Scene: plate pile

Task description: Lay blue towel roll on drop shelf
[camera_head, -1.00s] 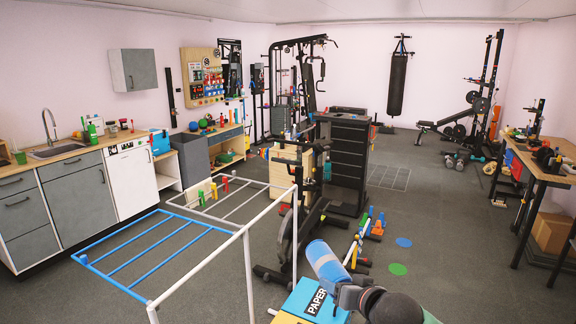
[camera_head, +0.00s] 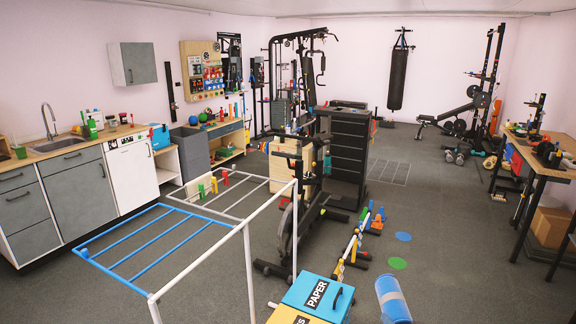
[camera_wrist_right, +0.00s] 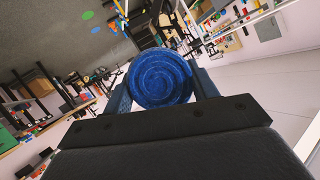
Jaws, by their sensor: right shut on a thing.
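The blue towel roll (camera_head: 393,299) is at the bottom edge of the head view, right of centre, with a pale band around it. In the right wrist view the roll's spiral end (camera_wrist_right: 161,81) faces the camera. My right gripper (camera_wrist_right: 162,88) is shut on the roll, with one finger on each side. In the head view the roll's lower part is cut off by the frame. A rack with blue bars (camera_head: 105,267) stands at the left, apart from the roll; no shelf is marked as the drop shelf. My left gripper is not in view.
A white-framed rack (camera_head: 199,265) stands at the front. A blue PAPER box (camera_head: 309,296) with a black handle is left of the roll. An exercise bike (camera_head: 312,205) stands behind it. Bare floor (camera_head: 465,265) lies to the right, before a workbench (camera_head: 540,166).

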